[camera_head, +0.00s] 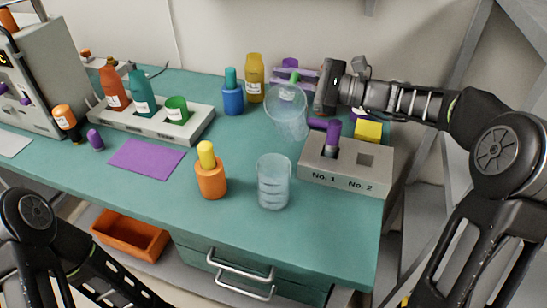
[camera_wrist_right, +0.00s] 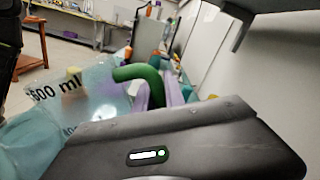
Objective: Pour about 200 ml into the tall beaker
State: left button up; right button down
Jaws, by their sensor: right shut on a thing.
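My right gripper (camera_head: 292,78) reaches in from the right above the back of the table. Its purple fingers are shut on the green handle (camera_wrist_right: 140,76) of a clear beaker (camera_head: 287,112). The beaker hangs in the air, its round mouth showing in the head view. In the right wrist view its wall (camera_wrist_right: 55,105) carries a "600 ml" mark. I cannot tell how much is in it. A tall clear beaker (camera_head: 273,184) stands upright on the table, in front of the held one and apart from it. My left gripper is out of view.
An orange bottle with yellow top (camera_head: 211,180) stands left of the tall beaker. A grey block marked No. 1 and No. 2 (camera_head: 345,175) is to its right. A blue bottle (camera_head: 232,98) and yellow bottle (camera_head: 254,80) stand behind. A purple mat (camera_head: 147,159) lies left.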

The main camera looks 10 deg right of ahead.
jog(key=w+f+m+p, duration=0.1)
jog(key=m+p, duration=0.1)
jog(key=w+d+m+p, duration=0.1)
jog(key=m+p, duration=0.1)
jog(key=p, duration=0.1)
jog(key=w+d+f+m+p, duration=0.1)
jog(key=m+p, duration=0.1)
jog(key=p, duration=0.1)
jog(key=shift+w+d+f, duration=0.1)
jog(key=shift+w+f, duration=0.2)
dwell(0.3)
